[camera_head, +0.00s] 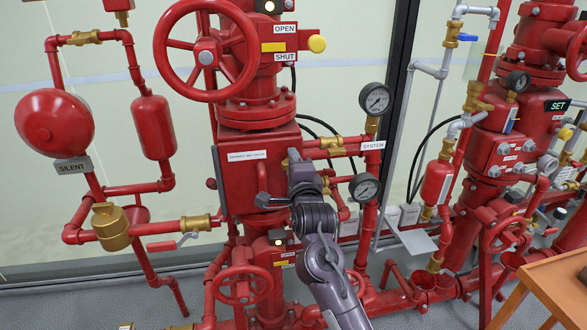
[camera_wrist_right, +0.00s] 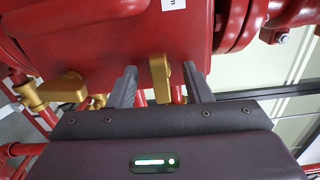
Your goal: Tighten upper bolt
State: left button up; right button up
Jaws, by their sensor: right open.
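The red valve body (camera_head: 245,165) with a white label stands in the middle of the head view. My right gripper (camera_head: 292,160) is at its right side, and my arm hides part of that side. In the right wrist view my right gripper (camera_wrist_right: 160,82) is open. A brass lever-like piece (camera_wrist_right: 160,70) shows between its two fingers, with gaps on both sides; I cannot tell how deep it lies between them. A second brass piece (camera_wrist_right: 62,88) shows to the left. I cannot make out for sure which part is the upper bolt. My left gripper is not in view.
A large red handwheel (camera_head: 205,52) is above, and a smaller one (camera_head: 242,287) is below. Two gauges (camera_head: 374,98) and a SYSTEM label (camera_head: 372,146) are right of the gripper. A second valve stand (camera_head: 505,140) is at the right, with a wooden surface (camera_head: 560,280) in front.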

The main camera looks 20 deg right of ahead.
jog(key=s+a+p, duration=0.1)
jog(key=s, duration=0.5)
dwell(0.4)
